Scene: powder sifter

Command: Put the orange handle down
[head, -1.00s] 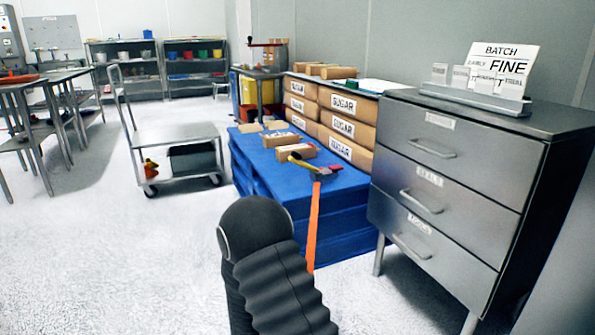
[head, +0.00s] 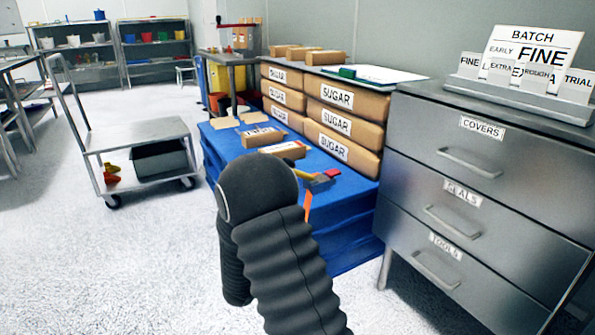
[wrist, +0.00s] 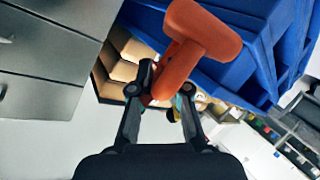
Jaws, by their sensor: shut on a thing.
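The orange handle (wrist: 200,38) fills the upper middle of the wrist view, with a thick bar across its end. My gripper (wrist: 166,92) is shut on its lower part, a dark finger on each side. In the head view a short strip of orange (head: 307,205) shows just right of my dark arm, in front of the blue pallets. My arm hides most of the handle and the gripper there. I cannot tell whether the handle touches anything. The stacked blue pallets (head: 335,225) also show behind the handle in the wrist view (wrist: 265,25).
A steel drawer cabinet (head: 475,205) stands close on the right. Sugar boxes (head: 340,120) are stacked behind the pallets, and loose boxes and small red and yellow items lie on top. A cart (head: 150,137) stands at the left. The floor at the left front is clear.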

